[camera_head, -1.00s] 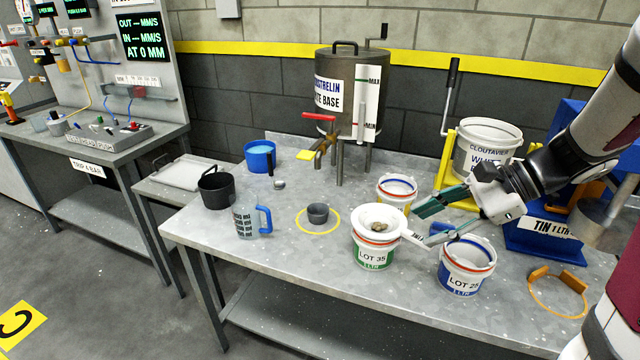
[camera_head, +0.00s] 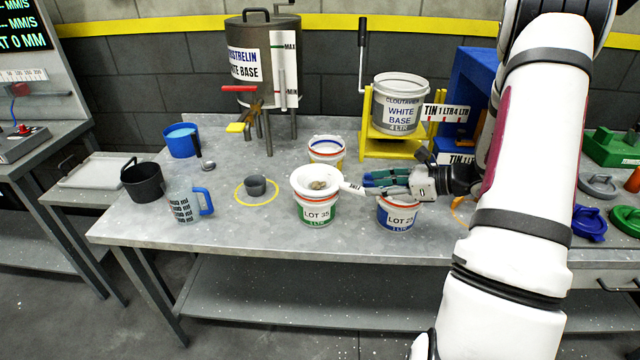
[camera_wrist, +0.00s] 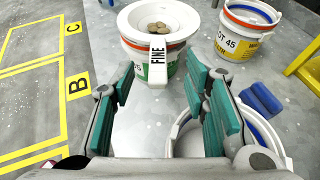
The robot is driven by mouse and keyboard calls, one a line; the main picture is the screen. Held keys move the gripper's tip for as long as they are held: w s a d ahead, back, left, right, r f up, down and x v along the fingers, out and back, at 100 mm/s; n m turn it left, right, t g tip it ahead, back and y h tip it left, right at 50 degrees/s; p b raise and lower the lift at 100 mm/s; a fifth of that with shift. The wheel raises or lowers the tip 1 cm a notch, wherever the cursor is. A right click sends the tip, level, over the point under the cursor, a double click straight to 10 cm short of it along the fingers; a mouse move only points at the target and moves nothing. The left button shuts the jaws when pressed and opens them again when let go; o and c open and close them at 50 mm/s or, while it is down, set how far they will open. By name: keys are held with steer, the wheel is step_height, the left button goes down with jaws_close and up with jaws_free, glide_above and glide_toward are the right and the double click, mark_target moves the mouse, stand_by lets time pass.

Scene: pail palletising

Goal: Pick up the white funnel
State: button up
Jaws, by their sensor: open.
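The white funnel (camera_head: 308,189) sits on top of the green-labelled LOT 35 pail (camera_head: 317,214), with several small brownish lumps in its bowl. Its flat handle sticks out to the right towards my gripper (camera_head: 375,182). In the wrist view the funnel (camera_wrist: 190,22) is at the top, and its handle, marked FINE, points down between my open gripper's (camera_wrist: 162,85) green-padded fingers. The fingertips are just short of the handle's end or beside it; I cannot tell which. Nothing is held.
The blue-labelled LOT pail (camera_head: 397,218) stands right under my gripper. The yellow-labelled LOT 45 pail (camera_head: 326,150) is behind the funnel. A yellow stand (camera_head: 375,148) holds a larger white-base pail.

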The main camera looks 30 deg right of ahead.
mark_target(354, 187)
steer(key=shift+x, duration=3.55)
steer(key=shift+s+a, duration=0.1)
steer(key=shift+a, duration=0.05)
jaws_close()
